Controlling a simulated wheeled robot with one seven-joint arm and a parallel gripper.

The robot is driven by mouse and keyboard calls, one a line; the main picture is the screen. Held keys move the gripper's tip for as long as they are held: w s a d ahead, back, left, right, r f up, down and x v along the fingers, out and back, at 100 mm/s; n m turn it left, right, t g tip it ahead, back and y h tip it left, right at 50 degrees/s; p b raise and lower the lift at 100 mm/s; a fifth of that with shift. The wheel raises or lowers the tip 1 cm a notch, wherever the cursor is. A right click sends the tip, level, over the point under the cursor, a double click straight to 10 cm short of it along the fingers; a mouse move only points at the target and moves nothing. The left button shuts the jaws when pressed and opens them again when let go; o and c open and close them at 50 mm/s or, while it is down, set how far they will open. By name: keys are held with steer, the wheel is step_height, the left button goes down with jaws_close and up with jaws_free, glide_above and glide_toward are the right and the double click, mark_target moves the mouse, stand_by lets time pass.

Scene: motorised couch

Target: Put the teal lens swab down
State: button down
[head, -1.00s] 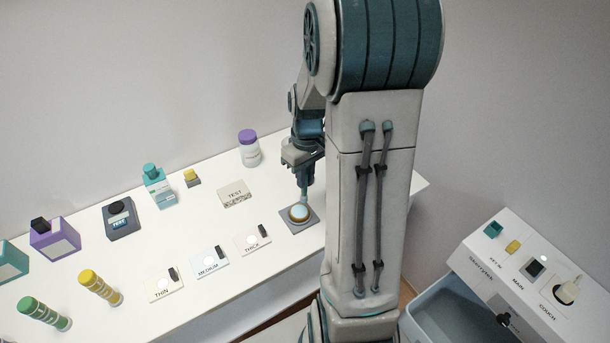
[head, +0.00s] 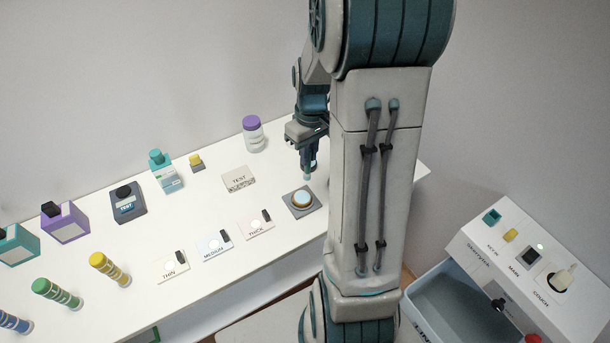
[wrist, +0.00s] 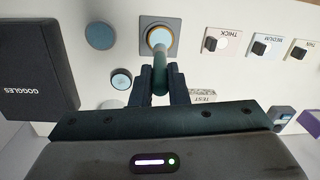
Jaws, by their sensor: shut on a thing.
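My gripper (head: 307,160) is shut on the teal lens swab (head: 307,178) and holds it pointing down. In the wrist view the swab (wrist: 159,72) sticks out between the two fingers (wrist: 160,85), its tip overlapping the round lens (wrist: 160,38). In the head view the swab's tip is a little above and behind the lens (head: 302,199), apparently clear of it. The lens sits in a grey square holder (head: 291,205) on the white table. The upper part of the swab is hidden in my gripper.
Cards marked THIN (head: 174,267), MEDIUM (head: 216,245) and THICK (head: 257,223) lie left of the lens. A TEST card (head: 239,178) and a purple-lidded jar (head: 253,133) are behind. The wrist view shows a dark GOGGLES box (wrist: 38,85) and a blue disc (wrist: 99,36).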

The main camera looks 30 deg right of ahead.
steer(key=w+d+r+m+p, duration=0.1)
steer(key=w+d+m+p, duration=0.35)
steer(key=w, duration=0.75)
steer(key=w+d+r+m+p, duration=0.1)
steer(key=w+d+m+p, duration=0.3)
steer(key=w, duration=0.9)
step_height(320, 180, down, 8)
steer(key=d+b, duration=0.1)
steer(key=b, duration=0.3)
steer(key=shift+s+f+m+t+b, duration=0.2)
steer(key=shift+m+t+b, duration=0.1)
steer(key=shift+m+b, duration=0.1)
steer(key=c, duration=1.3)
jaws_free()
steer(key=shift+r+p, duration=1.5)
steer(key=shift+r, duration=2)
